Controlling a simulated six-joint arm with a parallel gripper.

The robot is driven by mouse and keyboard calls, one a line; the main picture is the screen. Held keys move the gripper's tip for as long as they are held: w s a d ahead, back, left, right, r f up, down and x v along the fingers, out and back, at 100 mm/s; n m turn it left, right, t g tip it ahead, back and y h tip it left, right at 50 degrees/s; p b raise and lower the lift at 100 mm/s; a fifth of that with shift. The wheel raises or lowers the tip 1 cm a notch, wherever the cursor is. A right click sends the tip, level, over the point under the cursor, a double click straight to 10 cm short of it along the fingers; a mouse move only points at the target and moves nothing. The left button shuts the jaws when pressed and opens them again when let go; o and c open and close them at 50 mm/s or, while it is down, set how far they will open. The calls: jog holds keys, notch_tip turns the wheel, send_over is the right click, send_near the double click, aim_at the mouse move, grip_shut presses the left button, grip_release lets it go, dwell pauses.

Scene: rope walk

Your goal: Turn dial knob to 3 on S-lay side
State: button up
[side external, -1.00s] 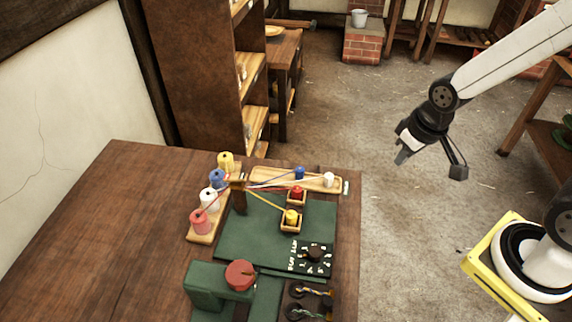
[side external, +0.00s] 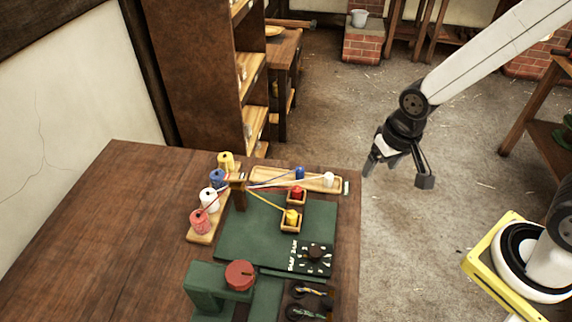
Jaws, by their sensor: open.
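The dial knob (side external: 315,253) is a small dark brown round knob on a black plate (side external: 298,264) with white markings. The plate lies at the right front of the green mat (side external: 238,240), near the table's right edge. The markings and the knob's pointer are too small to read, so I cannot tell its setting or which side is S-lay. My gripper (side external: 396,177) is open and empty. It hangs in the air to the right of the table, above and behind the dial in the picture, well apart from it.
Several spools (side external: 209,200) stand on a wooden strip, with threads running through a post (side external: 238,192). Small bobbins sit in a tray (side external: 262,180) and two boxes (side external: 291,222). A green machine with a red round top (side external: 240,274) stands at the front. The table's left (side external: 110,235) is clear.

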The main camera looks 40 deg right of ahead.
jog(key=w+a+f+m+g, duration=0.1)
jog(key=a+f+m, duration=0.3)
jog(key=a, duration=0.4)
jog(key=m+g, duration=0.1)
jog(key=m, duration=0.3)
send_near(316, 251)
jog(key=shift+w+d+f, duration=0.25)
jog(key=shift+d+f, duration=0.1)
jog(key=shift+f, duration=0.1)
jog(key=shift+s+a+f, duration=0.15)
jog(key=shift+a+f, duration=0.15)
jog(key=shift+a, duration=0.25)
jog(key=shift+f, duration=0.1)
jog(key=shift+f, duration=3.8)
grip_shut()
